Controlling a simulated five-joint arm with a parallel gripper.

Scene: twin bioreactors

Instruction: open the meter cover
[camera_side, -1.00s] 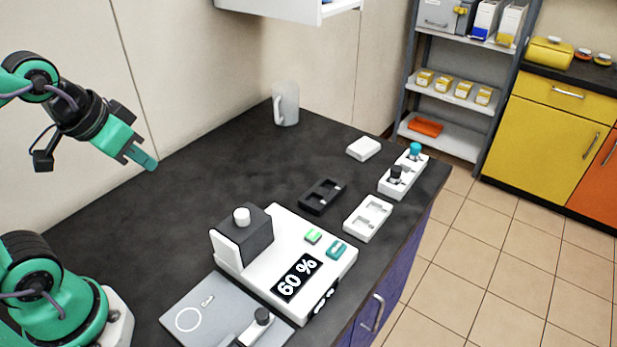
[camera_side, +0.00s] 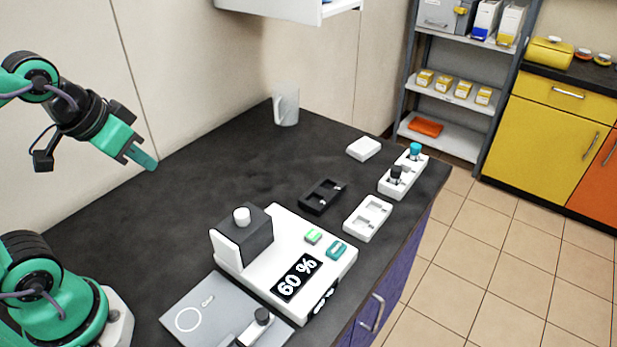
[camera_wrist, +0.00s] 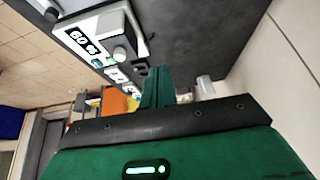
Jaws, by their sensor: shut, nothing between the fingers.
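The meter (camera_side: 318,262) is a white box on the dark bench, with a display reading "60 %" and a green and a teal button. At its left end sits a dark grey cover (camera_side: 259,236) with a white round knob (camera_side: 241,215) on top. The cover looks shut. The meter also shows at the upper left in the wrist view (camera_wrist: 104,25). My gripper (camera_side: 150,163) is shut and empty, raised in the air at the left, well apart from the cover. Its green fingers show in the wrist view (camera_wrist: 158,85).
A grey plate (camera_side: 192,306) with a ring mark and a black-capped lever lies in front of the meter. A black tray (camera_side: 322,196), white trays (camera_side: 368,218), a white block (camera_side: 364,148) and a mug (camera_side: 286,106) stand on the bench. The bench's left-back part is clear.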

